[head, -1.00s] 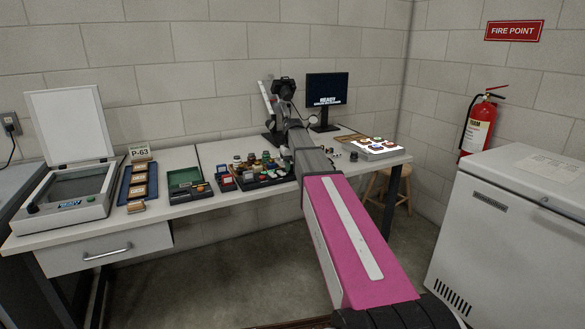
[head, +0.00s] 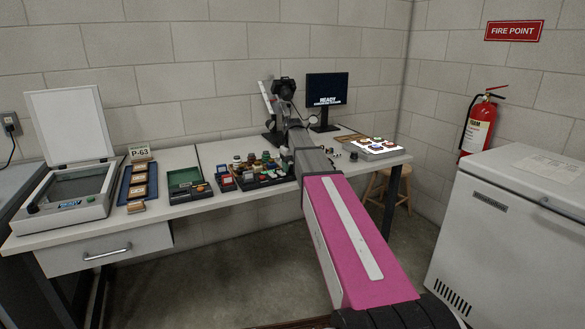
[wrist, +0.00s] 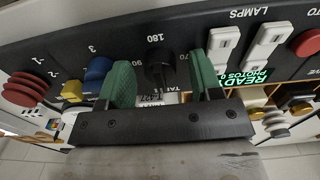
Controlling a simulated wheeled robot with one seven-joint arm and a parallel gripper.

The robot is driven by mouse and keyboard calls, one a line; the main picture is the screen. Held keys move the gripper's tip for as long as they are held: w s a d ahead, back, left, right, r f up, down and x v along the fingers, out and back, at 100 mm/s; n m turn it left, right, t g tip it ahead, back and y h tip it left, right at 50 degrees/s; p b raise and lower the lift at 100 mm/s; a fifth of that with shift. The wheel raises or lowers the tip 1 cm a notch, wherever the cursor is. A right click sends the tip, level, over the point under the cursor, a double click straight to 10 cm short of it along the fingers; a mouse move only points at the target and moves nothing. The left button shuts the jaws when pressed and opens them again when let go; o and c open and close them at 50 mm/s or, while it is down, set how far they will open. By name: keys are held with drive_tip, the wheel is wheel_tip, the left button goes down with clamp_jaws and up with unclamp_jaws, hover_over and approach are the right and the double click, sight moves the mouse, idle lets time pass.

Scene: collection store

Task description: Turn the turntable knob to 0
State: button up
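The turntable knob (wrist: 157,74) is black and sits on a dark control panel (wrist: 205,40) in the wrist view. A "180" mark is above it, "90" is to its left, and a partly covered mark ending in "70" is to its right. Its pointer direction cannot be told. My gripper (wrist: 160,60) has green fingers, one on each side of the knob, with visible gaps. It is open. The "TABLE" label is partly hidden by my gripper. In the head view my arm hides the knob and the gripper.
White lamp switches (wrist: 224,44), a red button (wrist: 307,43) and a lit green display (wrist: 246,70) are to the right of the knob. Yellow (wrist: 72,91) and blue (wrist: 97,72) controls are to its left. A monitor (head: 327,88) stands at the back of the bench.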

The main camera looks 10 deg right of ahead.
sight(292, 165)
wheel_tip(292, 165, up, 11)
idle(0.8)
drive_tip(key=shift+s+f, duration=0.1)
drive_tip(key=shift+f, duration=0.05)
